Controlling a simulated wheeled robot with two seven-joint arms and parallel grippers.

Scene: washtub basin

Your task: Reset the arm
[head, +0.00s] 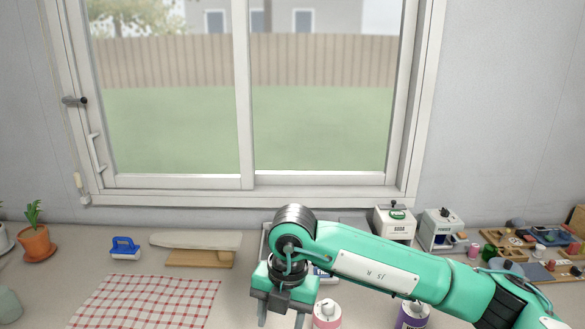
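My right arm, green with dark joints, comes in from the lower right and reaches across the counter in the head view. My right gripper (281,317) points down near the bottom edge, in front of the window. Its two grey fingers stand apart with nothing seen between them, and their tips are close to or past the frame's edge. My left gripper is not in view.
A checked cloth (148,301), a blue brush (124,247), a wooden board (199,258) and a potted plant (36,242) lie left of the gripper. A pink bottle (327,315) and purple can (412,316) stand close by the arm. Small boxes (394,223) stand behind it.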

